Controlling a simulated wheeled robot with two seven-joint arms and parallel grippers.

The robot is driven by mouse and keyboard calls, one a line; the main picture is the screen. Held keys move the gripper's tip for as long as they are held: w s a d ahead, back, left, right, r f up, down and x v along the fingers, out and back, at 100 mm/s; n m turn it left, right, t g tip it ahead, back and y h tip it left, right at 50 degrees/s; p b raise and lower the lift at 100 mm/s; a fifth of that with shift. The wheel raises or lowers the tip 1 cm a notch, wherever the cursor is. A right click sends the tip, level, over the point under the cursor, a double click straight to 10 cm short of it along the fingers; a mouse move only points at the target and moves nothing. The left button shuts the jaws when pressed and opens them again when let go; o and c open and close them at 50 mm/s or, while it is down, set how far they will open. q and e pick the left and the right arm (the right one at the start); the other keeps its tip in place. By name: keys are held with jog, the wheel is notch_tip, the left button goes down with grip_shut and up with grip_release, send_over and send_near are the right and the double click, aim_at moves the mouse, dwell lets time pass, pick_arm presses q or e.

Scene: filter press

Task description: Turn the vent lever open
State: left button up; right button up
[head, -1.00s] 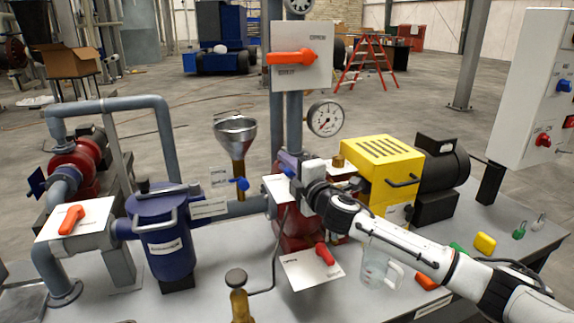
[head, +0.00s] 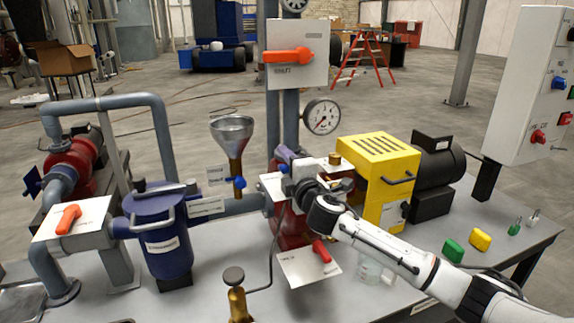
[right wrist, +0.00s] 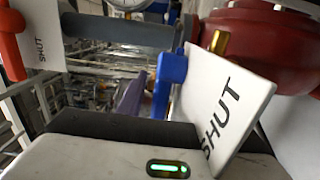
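A small blue lever (head: 283,168) sits by a white plate on the red pump housing in the head view. In the right wrist view the blue lever (right wrist: 169,82) stands beside a white plate (right wrist: 228,100) lettered SHUT. My right gripper (head: 297,180) is close by the lever and plate. In the right wrist view the lever's lower end meets the dark edge of my gripper; I cannot tell whether they touch. The fingertips are hidden, so their opening does not show. No label naming the vent is legible. My left gripper is in neither current view.
Another blue lever (head: 238,182) is below the funnel (head: 232,130). Orange-red levers sit on the upper panel (head: 290,56), the left plate (head: 68,218) and the lower plate (head: 321,251). A yellow housing (head: 378,170) stands right of the gripper; a clear jug (head: 372,270) is partly behind my arm.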

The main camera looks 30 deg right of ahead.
jog(key=v, duration=1)
jog(key=shift+s+f, duration=0.1)
jog(key=s+a+f+m+g+y, duration=0.15)
jog(key=s+a+f, duration=0.25)
jog(key=f, duration=0.4)
jog(key=s+a+f+m+g+y, duration=0.1)
jog(key=s+a+f+m+g, duration=0.2)
jog(key=f, duration=0.6)
jog(key=s+a+f+m+g+y, duration=0.1)
jog(key=s+a+f+y, duration=0.1)
jog(key=s+a+f, duration=0.45)
jog(key=s+a+f+m+g+y, duration=0.1)
jog(key=s+a+f+m, duration=0.2)
jog(key=s+f, duration=0.4)
jog(key=s+a+f+m+g+y, duration=0.1)
jog(key=s+a+f+m+g, duration=0.1)
jog(key=s+a+f+m, duration=0.2)
jog(key=s+a+f, duration=0.2)
jog(key=s+f, duration=0.1)
jog(key=s, duration=0.1)
jog(key=shift+s, duration=0.3)
